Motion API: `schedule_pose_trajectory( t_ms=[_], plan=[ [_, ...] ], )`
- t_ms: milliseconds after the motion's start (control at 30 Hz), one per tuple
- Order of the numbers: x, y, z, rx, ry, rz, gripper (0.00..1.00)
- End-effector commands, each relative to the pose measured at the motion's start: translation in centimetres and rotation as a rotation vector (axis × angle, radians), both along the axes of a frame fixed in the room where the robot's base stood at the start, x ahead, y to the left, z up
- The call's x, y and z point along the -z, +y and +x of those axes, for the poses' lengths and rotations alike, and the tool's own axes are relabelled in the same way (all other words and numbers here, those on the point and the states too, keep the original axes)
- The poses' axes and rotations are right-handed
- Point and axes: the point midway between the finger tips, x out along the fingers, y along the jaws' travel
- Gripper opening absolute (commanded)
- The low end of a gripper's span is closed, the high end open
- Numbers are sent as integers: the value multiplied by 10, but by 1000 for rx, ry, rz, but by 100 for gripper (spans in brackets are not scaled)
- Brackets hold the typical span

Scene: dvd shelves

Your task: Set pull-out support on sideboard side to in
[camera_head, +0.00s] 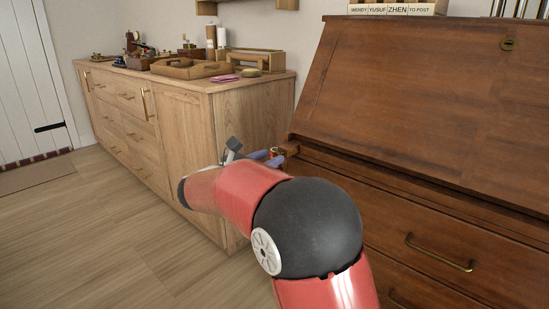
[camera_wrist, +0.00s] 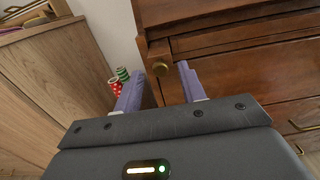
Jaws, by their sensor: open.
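The pull-out support (camera_wrist: 152,50) is a brown wooden bar at the left front of the bureau, with a round brass knob (camera_wrist: 160,69) on its end. In the head view its end (camera_head: 289,147) shows just below the sloping front, sticking out a little. My gripper (camera_head: 267,157) is beside it, partly hidden behind my arm. In the wrist view my gripper (camera_wrist: 160,72) is open, its two purple-grey fingers on either side of the knob with gaps to it. I cannot tell whether the fingers touch the support.
The pale oak sideboard (camera_head: 255,120) stands left of the bureau, with a tray (camera_head: 192,69) and other items on top. Red and green patterned rolls (camera_wrist: 118,80) stand in the narrow gap between them. The bureau's sloping front (camera_head: 420,100) is closed. Floor (camera_head: 80,235) before the sideboard is clear.

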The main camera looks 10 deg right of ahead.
Motion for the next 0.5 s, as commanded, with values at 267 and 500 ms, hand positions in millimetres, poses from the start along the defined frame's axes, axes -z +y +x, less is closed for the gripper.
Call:
schedule_pose_trajectory(
  t_ms=[267,500],
  plan=[
    [0,-17,13,0,1,-1,40],
    [0,-17,13,-1,1,-1,38]
  ],
)
